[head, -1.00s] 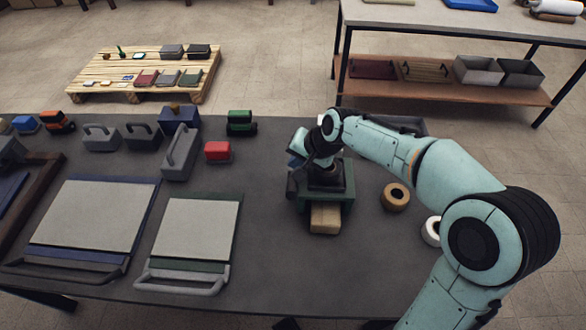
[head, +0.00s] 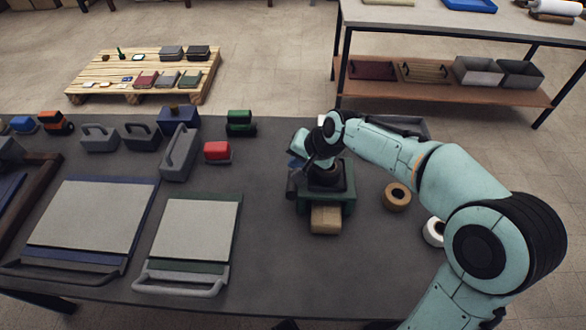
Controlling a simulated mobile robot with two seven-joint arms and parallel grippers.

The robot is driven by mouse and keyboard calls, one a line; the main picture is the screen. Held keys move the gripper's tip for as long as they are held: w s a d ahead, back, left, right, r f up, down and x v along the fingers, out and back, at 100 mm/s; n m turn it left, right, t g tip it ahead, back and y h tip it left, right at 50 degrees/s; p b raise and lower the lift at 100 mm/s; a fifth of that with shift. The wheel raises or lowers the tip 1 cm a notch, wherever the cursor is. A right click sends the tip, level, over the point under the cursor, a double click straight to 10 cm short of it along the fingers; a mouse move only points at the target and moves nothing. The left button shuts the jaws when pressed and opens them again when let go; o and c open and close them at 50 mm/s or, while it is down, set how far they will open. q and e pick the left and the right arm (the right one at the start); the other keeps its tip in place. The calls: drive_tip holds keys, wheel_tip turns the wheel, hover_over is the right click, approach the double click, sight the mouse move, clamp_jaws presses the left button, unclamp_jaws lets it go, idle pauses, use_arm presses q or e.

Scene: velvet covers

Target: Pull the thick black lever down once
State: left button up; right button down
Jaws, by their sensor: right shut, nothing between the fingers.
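A green press (head: 340,203) stands on the dark worktable, with a black upper part (head: 327,180) and a tan block (head: 326,219) at its front. A thick black bar (head: 292,183), which looks like the lever, shows at the press's left side, just below my right gripper. My right gripper (head: 297,163) is shut and empty at the upper left of the press. My wrist hides part of the press and the bar's upper end, so I cannot tell whether the fingers touch it. My left gripper is not in view.
A brown tape roll (head: 397,197) and a white roll (head: 434,231) lie right of the press. A red block (head: 217,152), a green-black block (head: 240,123) and a grey handled tool (head: 180,153) stand to its left. Two handled flat boards (head: 190,228) lie front left.

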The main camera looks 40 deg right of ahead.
drive_tip(key=shift+s+a+f+g, duration=0.2)
drive_tip(key=shift+s+f, duration=0.1)
drive_tip(key=shift+f, duration=0.4)
drive_tip(key=shift+s+a+f+g, duration=0.1)
drive_tip(key=shift+s+a+f, duration=0.15)
drive_tip(key=shift+f, duration=0.4)
drive_tip(key=shift+d, duration=0.1)
drive_tip(key=shift+w+d+r+p, duration=0.1)
drive_tip(key=shift+w+r+p, duration=0.05)
drive_tip(key=shift+r+p, duration=0.5)
drive_tip(key=shift+r, duration=0.15)
drive_tip(key=shift+w+d+r+p, duration=0.15)
drive_tip(key=shift+w+r+p, duration=0.05)
drive_tip(key=shift+r+p, duration=0.4)
drive_tip(key=r+p, duration=0.1)
drive_tip(key=w+r+p, duration=0.1)
drive_tip(key=d+r+p, duration=0.1)
drive_tip(key=r, duration=0.1)
drive_tip(key=shift+w+p, duration=0.25)
drive_tip(key=shift+p, duration=0.1)
